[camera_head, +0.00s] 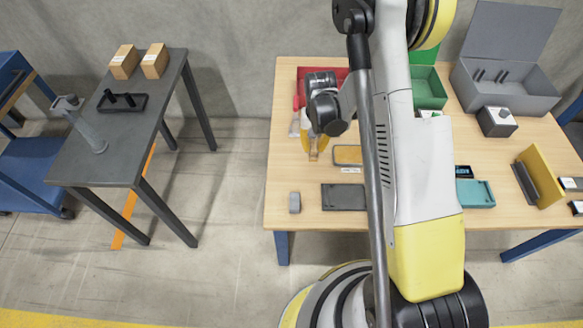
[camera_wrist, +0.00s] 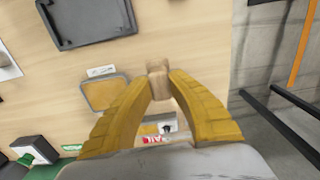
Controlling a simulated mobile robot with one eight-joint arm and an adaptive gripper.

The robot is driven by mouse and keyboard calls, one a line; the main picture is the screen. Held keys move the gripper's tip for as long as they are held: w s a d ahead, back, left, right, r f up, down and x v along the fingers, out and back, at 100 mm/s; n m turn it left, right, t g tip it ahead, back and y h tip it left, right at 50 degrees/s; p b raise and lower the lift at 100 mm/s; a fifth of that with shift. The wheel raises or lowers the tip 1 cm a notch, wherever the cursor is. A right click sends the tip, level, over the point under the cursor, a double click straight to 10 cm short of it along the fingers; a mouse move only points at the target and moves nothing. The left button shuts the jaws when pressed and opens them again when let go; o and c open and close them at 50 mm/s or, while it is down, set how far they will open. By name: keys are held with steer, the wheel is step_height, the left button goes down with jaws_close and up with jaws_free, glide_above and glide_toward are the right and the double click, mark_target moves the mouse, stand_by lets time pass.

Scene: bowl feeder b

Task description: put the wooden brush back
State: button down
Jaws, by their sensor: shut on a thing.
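My gripper (camera_head: 313,152) is over the left part of the wooden table (camera_head: 290,209). Its yellow fingers are shut on a small tan wooden piece, which looks like the wooden brush (camera_wrist: 158,75). Only the brush's end shows between the fingertips in the wrist view; its bristles cannot be made out. In the head view the brush is a small tan bit just below the fingertips (camera_head: 313,157). I cannot tell for sure whether it touches the tabletop.
A red bin (camera_head: 300,75) and green bin (camera_head: 427,88) are at the back. Bare wood lies between them.

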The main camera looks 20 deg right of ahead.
steer(key=a+f, duration=0.1)
steer(key=a, duration=0.1)
steer(key=a+f+b, duration=0.1)
steer(key=a, duration=0.1)
steer(key=w+a+f+b, duration=0.1)
steer(key=a+f, duration=0.1)
steer(key=shift+w, duration=0.1)
step_height(320, 180, down, 4)
steer(key=shift+r+b, duration=0.1)
steer(key=shift+b, duration=1)
steer(key=shift+r, duration=0.1)
steer(key=c, duration=1.4)
jaws_free()
